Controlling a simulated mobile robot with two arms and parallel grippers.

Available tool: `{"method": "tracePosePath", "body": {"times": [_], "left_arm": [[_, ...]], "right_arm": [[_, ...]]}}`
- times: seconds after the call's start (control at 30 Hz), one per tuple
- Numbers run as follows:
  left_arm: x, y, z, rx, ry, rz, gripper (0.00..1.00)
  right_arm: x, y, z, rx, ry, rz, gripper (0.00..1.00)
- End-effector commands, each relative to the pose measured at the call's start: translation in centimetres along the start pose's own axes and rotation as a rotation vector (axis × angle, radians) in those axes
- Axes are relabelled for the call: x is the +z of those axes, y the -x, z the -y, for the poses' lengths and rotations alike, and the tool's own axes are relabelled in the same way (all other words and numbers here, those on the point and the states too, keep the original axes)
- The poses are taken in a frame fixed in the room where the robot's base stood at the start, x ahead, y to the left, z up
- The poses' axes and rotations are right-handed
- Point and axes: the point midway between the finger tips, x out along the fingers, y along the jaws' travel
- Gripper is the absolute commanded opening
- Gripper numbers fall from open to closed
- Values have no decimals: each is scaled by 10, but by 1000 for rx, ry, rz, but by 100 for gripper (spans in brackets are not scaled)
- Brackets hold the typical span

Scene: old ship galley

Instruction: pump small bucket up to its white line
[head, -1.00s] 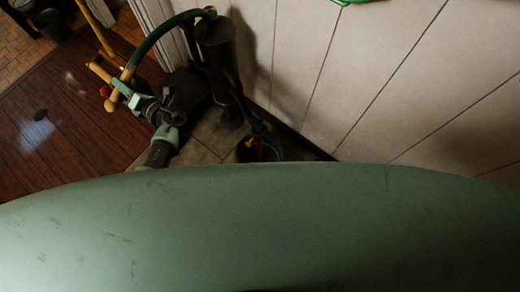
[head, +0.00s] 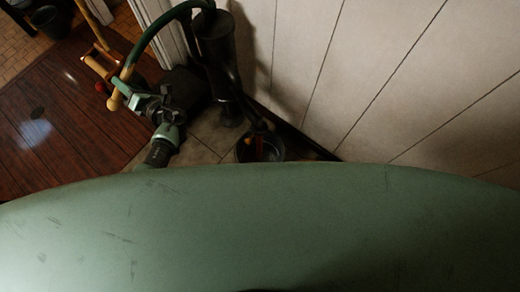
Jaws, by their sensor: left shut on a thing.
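The dark upright pump (head: 214,50) stands against the pale wall. Its curved green lever (head: 160,30) arches to the left and down, ending in a pale wooden grip (head: 116,98). My left gripper (head: 122,88) is shut on the lever near this grip. The small bucket (head: 270,152) stands on the floor below the pump, right of its base, partly hidden behind my green body. Something orange shows inside the bucket; its white line and the water level cannot be made out. My right gripper is out of view.
A wooden pole (head: 92,25) stands close behind the lever's end. Dark containers (head: 48,20) are at the far upper left. The panelled wall (head: 400,70) closes off the right side.

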Motion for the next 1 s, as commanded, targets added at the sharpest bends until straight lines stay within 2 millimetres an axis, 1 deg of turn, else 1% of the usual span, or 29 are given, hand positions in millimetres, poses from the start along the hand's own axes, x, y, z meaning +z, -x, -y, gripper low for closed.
{"method": "tracePosePath", "body": {"times": [0.03,0.13,0.23,0.5,0.57,0.67,0.8,1.0], "left_arm": [[-4,4,22,-16,35,11,0],[-9,4,31,-17,83,11,0],[-10,5,34,-18,107,10,0],[-9,5,32,-18,110,10,0],[-10,5,35,-18,113,10,0],[-15,5,49,-18,145,10,0],[-20,6,75,-19,227,9,0],[-25,5,106,-19,339,9,0]], "right_arm": [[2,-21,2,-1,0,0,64],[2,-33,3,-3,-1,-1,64],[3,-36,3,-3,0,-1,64],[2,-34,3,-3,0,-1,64],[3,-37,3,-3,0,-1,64],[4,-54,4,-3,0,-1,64],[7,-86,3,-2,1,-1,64],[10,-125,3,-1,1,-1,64]]}}
